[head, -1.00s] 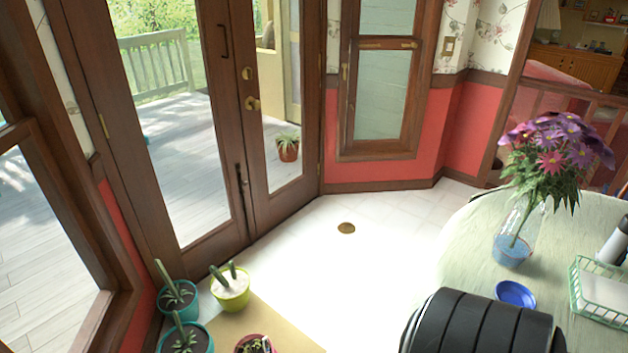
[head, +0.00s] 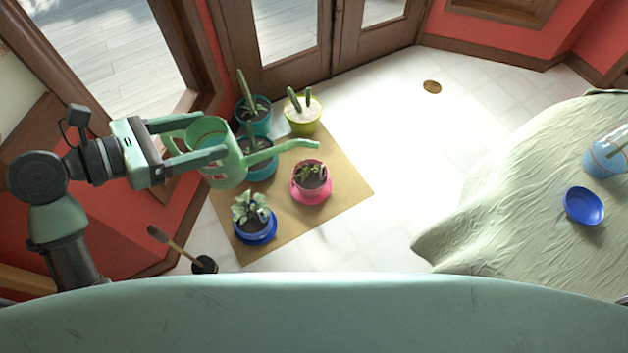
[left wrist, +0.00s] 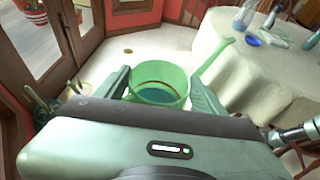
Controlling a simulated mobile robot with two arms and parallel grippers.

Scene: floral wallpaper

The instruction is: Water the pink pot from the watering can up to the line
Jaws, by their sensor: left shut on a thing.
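The green watering can (head: 222,175) hangs in the grasp of my left gripper (head: 212,138), above the floor and roughly upright. Its spout reaches right, with the tip just above and behind the pink pot (head: 311,194) in the head view; no stream of water shows. The pink pot stands on a pink saucer on the mat and holds dark soil and a small plant. I cannot make out a fill line on it. In the left wrist view the can (left wrist: 160,72) sits between the fingers, with bluish water visible inside. My right gripper is not in view.
On the tan mat (head: 345,192) stand a blue pot (head: 255,226), teal pots (head: 254,120) and a yellow pot (head: 303,122) with plants. A wooden-handled tool (head: 175,245) stands nearby. A cloth-covered table (head: 520,190) is at right; floor between is clear.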

